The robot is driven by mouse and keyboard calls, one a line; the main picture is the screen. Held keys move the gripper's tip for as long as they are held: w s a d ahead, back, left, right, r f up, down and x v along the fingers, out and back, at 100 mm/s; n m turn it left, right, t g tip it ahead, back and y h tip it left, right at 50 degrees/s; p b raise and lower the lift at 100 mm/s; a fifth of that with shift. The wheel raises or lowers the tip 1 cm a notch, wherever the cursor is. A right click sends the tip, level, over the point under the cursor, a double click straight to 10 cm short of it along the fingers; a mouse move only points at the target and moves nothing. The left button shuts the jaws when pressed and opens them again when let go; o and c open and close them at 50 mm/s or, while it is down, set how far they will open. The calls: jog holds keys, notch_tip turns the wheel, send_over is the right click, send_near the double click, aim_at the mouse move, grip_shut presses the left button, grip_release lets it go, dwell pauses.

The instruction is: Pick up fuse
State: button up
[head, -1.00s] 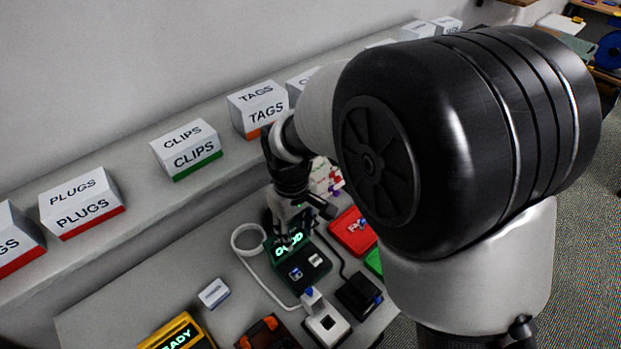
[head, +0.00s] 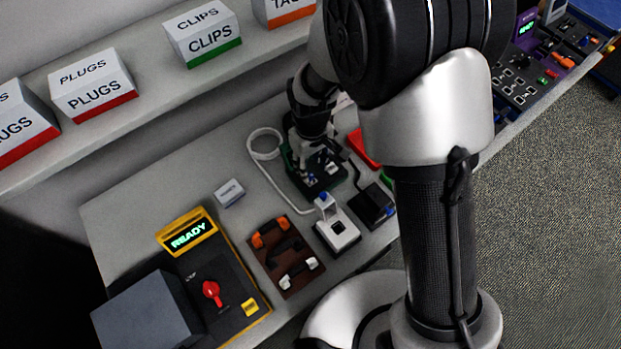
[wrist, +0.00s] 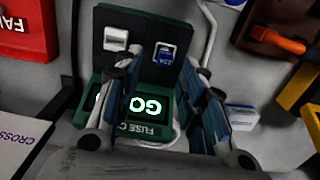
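The green fuse checker (wrist: 152,132) has a lit display partly hidden by my fingers; in the head view the checker (head: 331,184) is partly behind my gripper. In the wrist view, a blue-faced fuse (wrist: 165,54) sits on its dark panel, with a white fuse (wrist: 116,39) to the left. My gripper (wrist: 164,64) is open, and its fingertips lie either side of the blue-faced fuse in this view. I cannot tell whether they touch it. In the head view my gripper (head: 313,148) is low over the checker.
A white cable (head: 262,170) loops left of the checker. A white box with a blue-topped plug (head: 338,235), a black box (head: 372,205) and a brown tray (head: 285,257) stand near it. A yellow READY station (head: 190,236) is at front left. A red case (wrist: 25,30) is close by.

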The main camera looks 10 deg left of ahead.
aim_at(310, 176)
jog(key=f, duration=0.3)
jog(key=f+b, duration=0.1)
jog(key=shift+s+f, duration=0.25)
jog(key=shift+s, duration=0.1)
jog(key=shift+r, duration=0.1)
grip_shut()
jog(key=shift+r, duration=0.1)
notch_tip(310, 176, up, 23)
jog(key=p, duration=0.7)
jog(key=shift+f, duration=0.2)
